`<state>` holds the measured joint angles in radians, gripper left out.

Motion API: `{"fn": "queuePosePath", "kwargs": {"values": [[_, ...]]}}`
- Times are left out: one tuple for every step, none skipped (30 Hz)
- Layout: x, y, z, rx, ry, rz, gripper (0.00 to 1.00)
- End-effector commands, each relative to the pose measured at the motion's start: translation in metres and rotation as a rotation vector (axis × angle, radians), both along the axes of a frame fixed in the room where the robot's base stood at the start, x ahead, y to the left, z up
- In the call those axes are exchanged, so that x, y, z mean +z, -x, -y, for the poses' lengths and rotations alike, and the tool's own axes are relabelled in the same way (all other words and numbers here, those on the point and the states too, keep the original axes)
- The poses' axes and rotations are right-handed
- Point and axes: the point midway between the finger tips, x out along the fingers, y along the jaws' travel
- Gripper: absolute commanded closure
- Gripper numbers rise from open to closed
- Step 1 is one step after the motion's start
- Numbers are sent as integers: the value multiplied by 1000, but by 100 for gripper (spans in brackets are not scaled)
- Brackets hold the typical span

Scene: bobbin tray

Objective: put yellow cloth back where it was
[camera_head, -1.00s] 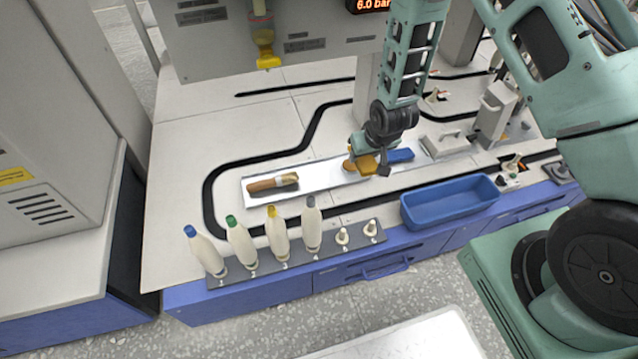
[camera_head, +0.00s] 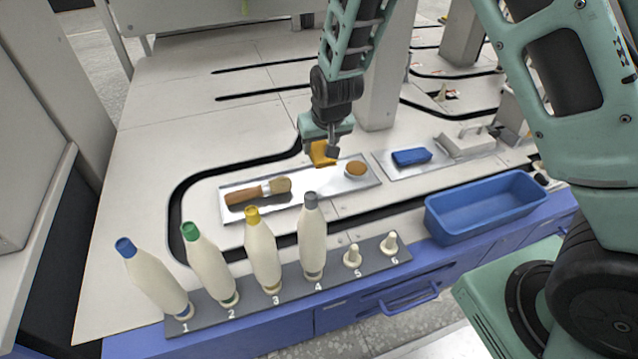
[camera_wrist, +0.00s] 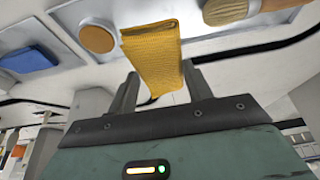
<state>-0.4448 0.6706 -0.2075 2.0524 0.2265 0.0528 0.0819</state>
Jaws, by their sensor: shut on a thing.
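My gripper (camera_head: 326,147) is shut on the yellow cloth (camera_head: 321,153) and holds it above the back edge of the white tray (camera_head: 237,210). In the wrist view the cloth (camera_wrist: 152,62) hangs between the two fingers. On the tray a brush (camera_head: 258,191) with a brown handle lies at the left and a round tan-topped item (camera_head: 355,168) sits at the right. The cloth is over the gap between these two in the head view. Whether the cloth touches the tray is hard to tell, but it looks raised.
A blue bin (camera_head: 486,207) stands at the front right. Bobbins (camera_head: 311,240) stand in a numbered rack (camera_head: 339,277) along the front edge; pegs 5 and 6 are bare.

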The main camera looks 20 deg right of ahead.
Motion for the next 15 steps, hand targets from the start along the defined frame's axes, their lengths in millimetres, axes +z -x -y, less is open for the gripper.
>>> {"fn": "queuePosePath", "kwargs": {"values": [[-11,0,0,0,1,-2,68],[-16,1,0,0,1,-3,68],[-23,1,0,-1,1,-4,68],[-30,1,0,-1,1,-4,68],[-36,1,0,-1,1,-3,68],[-44,1,0,-1,1,-3,68],[-49,1,0,-1,1,-3,68],[-53,1,0,-1,1,-3,68],[-58,1,0,-1,1,-3,68],[-60,0,0,-1,1,-2,68],[-62,0,0,-1,1,-2,68],[-65,0,0,-1,0,-1,68],[-67,0,0,-1,0,-1,68],[-71,0,0,-1,0,-1,68],[-77,0,0,-1,0,-2,68]]}}
